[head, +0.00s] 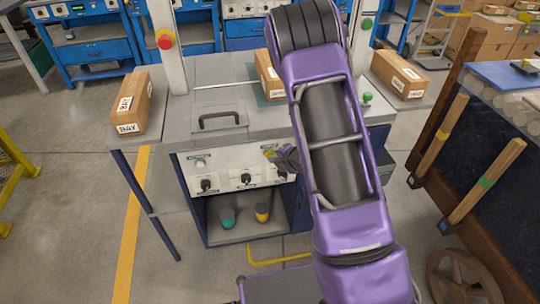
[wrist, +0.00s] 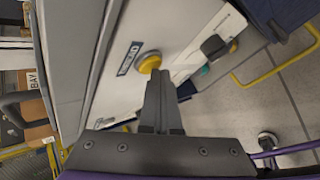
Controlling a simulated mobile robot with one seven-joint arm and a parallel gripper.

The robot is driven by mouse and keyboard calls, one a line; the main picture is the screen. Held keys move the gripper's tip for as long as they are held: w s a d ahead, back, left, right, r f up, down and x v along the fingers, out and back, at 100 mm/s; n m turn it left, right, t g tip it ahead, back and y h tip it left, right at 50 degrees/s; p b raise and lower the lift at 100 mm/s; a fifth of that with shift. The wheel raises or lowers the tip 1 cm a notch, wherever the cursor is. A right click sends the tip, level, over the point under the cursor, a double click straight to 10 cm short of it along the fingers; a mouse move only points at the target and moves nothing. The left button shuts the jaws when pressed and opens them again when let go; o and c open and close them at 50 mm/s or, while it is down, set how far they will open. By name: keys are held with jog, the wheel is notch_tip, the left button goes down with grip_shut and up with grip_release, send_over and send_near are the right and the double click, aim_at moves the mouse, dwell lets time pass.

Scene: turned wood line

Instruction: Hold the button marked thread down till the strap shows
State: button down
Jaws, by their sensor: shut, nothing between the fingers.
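A yellow button (head: 269,153) is on the right of the machine's pale front panel (head: 228,178), partly behind my gripper (head: 283,158). In the wrist view the yellow button (wrist: 150,63) stands beside a small label (wrist: 129,58) whose words I cannot read surely. My gripper (wrist: 158,76) is shut and empty, its fingertips at the button's face. They look to touch it or nearly so; how far it is pressed I cannot tell. A carton (head: 266,78) sits on the machine top, partly behind my arm. I see no strap on it.
A white button (head: 200,163) and several black knobs are on the panel. Teal (head: 227,218) and yellow (head: 262,212) cups stand in the recess below. A red button (head: 165,40) is on the left post, a green one (head: 367,97) at right. Cartons (head: 132,103) flank the machine.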

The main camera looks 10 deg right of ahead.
jog(key=shift+s, duration=0.65)
jog(key=s, duration=0.5)
dwell(0.5)
